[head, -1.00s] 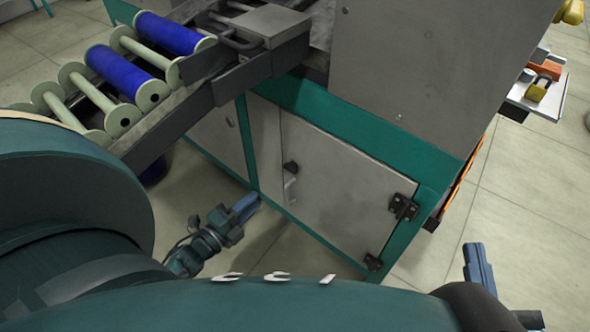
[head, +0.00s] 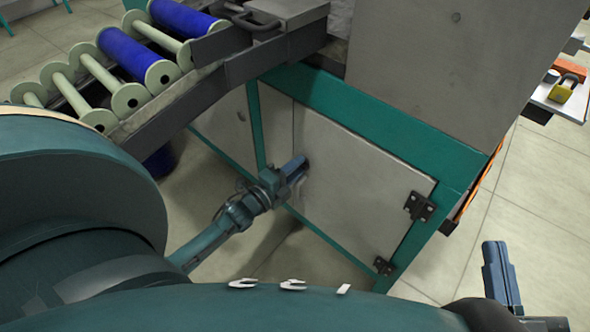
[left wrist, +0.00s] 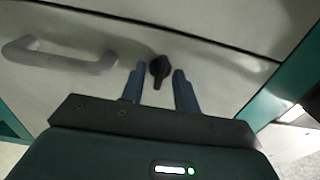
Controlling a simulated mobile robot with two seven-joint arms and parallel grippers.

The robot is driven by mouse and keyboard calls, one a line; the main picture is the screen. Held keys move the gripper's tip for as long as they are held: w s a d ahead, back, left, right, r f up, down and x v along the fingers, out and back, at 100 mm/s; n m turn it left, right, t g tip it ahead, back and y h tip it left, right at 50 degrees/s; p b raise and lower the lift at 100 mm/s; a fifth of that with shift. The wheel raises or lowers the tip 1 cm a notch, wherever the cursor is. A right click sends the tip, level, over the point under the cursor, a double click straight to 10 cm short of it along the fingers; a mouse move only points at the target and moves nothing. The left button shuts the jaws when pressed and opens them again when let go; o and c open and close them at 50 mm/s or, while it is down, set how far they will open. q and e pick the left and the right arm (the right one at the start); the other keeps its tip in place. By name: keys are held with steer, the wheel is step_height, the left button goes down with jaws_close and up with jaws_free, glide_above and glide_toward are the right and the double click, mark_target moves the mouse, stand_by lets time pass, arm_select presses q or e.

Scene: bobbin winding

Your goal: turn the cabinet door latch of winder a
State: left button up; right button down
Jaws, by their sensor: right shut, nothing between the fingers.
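The cabinet door (head: 355,190) of the winder is pale grey in a teal frame, and it is closed. In the left wrist view its black latch (left wrist: 158,70) stands between the two blue fingertips of my left gripper (left wrist: 158,84), with a gap on each side. My left gripper (head: 301,166) is at the door's left edge in the head view and hides the latch there. It is open. A grey door handle (left wrist: 60,56) is left of the latch in the left wrist view. My right gripper (head: 500,275) is shut and empty, away from the door at the lower right.
Black hinges (head: 419,206) are on the door's right side. A sloping rack (head: 190,105) with blue-wound and bare bobbins extends at the upper left. A shelf (head: 550,100) with a yellow padlock (head: 563,88) is at the far right. The floor in front is clear.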

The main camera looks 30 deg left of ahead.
arm_select(q)
steer(key=shift+c, duration=0.3)
jaws_close()
